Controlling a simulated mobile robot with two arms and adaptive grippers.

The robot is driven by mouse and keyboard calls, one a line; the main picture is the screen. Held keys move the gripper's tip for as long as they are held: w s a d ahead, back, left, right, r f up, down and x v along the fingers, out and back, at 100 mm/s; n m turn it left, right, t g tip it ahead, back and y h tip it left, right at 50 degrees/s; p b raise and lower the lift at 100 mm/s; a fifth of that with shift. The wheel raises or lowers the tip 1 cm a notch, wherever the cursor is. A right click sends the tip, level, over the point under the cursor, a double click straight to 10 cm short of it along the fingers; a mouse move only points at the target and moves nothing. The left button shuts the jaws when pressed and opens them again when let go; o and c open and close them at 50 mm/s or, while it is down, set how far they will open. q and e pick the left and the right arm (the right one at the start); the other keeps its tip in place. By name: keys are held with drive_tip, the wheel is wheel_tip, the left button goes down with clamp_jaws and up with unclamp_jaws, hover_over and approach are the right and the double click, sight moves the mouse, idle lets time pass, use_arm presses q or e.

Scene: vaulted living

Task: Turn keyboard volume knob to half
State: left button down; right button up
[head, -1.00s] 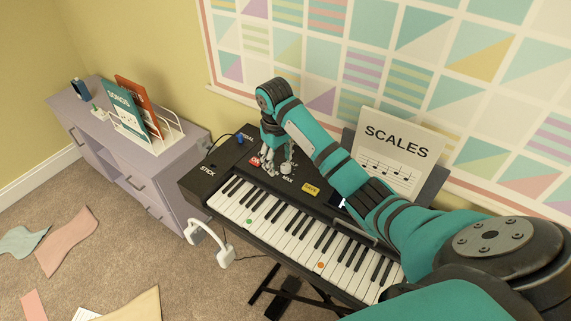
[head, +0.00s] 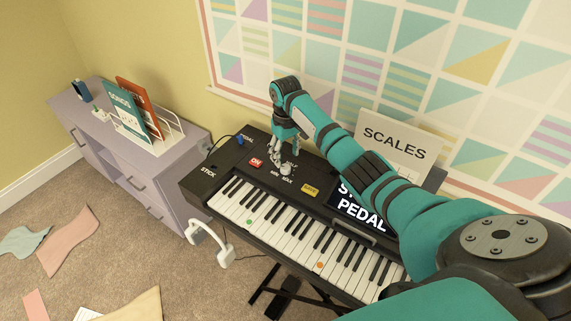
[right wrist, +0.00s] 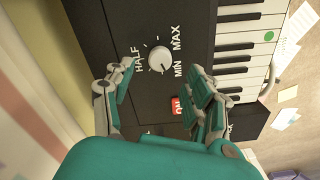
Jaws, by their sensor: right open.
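The keyboard (head: 300,225) stands against the wall, with a black top panel. Its pale round volume knob (head: 286,169) shows just below my right gripper (head: 279,156). In the right wrist view the knob (right wrist: 159,60) has HALF, MAX and MIN printed around it; I cannot tell clearly where it points. The right gripper (right wrist: 160,85) is open, its fingers spread to either side of the knob's line, apparently not touching it. My left gripper is not in view.
A SCALES sheet (head: 391,143) stands behind the keyboard. White headphones (head: 213,243) hang at its front left. A lilac cabinet (head: 165,168) stands left.

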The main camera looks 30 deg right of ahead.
sight(285, 167)
drive_tip(key=shift+f, duration=2.8)
clamp_jaws()
drive_tip(key=shift+r, duration=0.1)
